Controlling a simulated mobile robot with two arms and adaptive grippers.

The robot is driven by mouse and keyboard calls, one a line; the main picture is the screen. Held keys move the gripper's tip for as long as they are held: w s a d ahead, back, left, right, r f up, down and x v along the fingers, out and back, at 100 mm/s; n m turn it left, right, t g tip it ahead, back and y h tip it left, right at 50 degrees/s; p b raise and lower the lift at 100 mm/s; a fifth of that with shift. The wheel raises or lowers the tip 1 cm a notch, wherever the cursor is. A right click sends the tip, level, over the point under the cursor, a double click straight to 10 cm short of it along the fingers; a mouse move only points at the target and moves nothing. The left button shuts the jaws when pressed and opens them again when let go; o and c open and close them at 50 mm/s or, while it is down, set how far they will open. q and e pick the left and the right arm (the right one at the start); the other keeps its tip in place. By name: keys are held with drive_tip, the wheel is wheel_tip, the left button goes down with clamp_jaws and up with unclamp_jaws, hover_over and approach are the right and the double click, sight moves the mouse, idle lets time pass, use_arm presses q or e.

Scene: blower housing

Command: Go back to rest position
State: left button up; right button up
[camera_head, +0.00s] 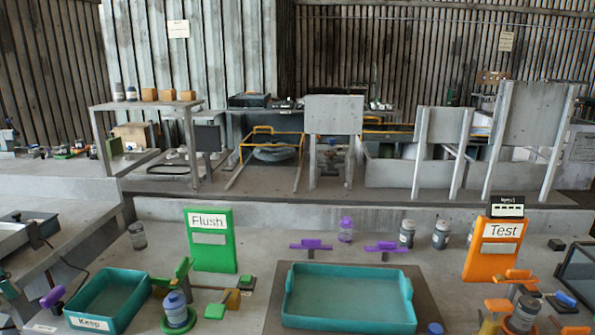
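I cannot make out the fingers of my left gripper with certainty; at most a dark part of it shows at the left edge. Whether it is open or shut is not clear. My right gripper is not in view. No gripper is seen touching anything on the bench (250,290). A teal tray (348,318) sits on a dark mat at the front middle. A teal bin labelled Keep (88,323) stands at the front left, and a grey-blue bottle (175,308) stands upright on a green round base beside it.
A green Flush sign (209,252) and an orange Test sign (491,261) stand upright on the bench. Two purple clamps, a purple-capped bottle (346,230) and two dark-capped bottles (406,234) stand behind the tray. Orange fixtures (514,276) crowd the right side.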

use_arm(q)
drive_tip(key=s+a+f+n+g+y, duration=0.1)
drive_tip(key=s+a+f+n+y, duration=0.3)
drive_tip(key=f, duration=0.5)
drive_tip(key=s+a+f+n+y, duration=0.15)
drive_tip(key=s+a+f, duration=0.25)
drive_tip(key=a+f, duration=0.4)
drive_tip(key=s+a+f+n+g+y, duration=0.1)
drive_tip(key=s+a+f+n+y, duration=0.25)
drive_tip(key=f, duration=0.55)
drive_tip(key=s+a+f+t+y, duration=0.1)
drive_tip(key=s+a+f, duration=0.3)
drive_tip(key=s, duration=0.5)
drive_tip(key=s+a+f+t+y, duration=0.1)
drive_tip(key=s+a+f, duration=0.1)
drive_tip(key=s+f, duration=0.45)
drive_tip(key=s+a+f+t+y, duration=0.1)
drive_tip(key=s+a+f+t, duration=0.15)
drive_tip(key=s, duration=0.85)
drive_tip(key=s+d+f+n+g+h, duration=0.1)
drive_tip(key=s+d+f+h, duration=0.15)
drive_tip(key=d+f, duration=1.05)
drive_tip(key=s+d+f+n+g+h, duration=0.1)
drive_tip(key=s+d+f+n+h, duration=0.15)
drive_tip(key=d+f, duration=1.05)
drive_tip(key=s+d+r+h+p, duration=0.1)
drive_tip(key=s+d+h+p, duration=0.1)
drive_tip(key=d, duration=3.1)
drive_tip(key=shift+d+n+h+p, duration=0.35)
drive_tip(key=shift+h, duration=0.35)
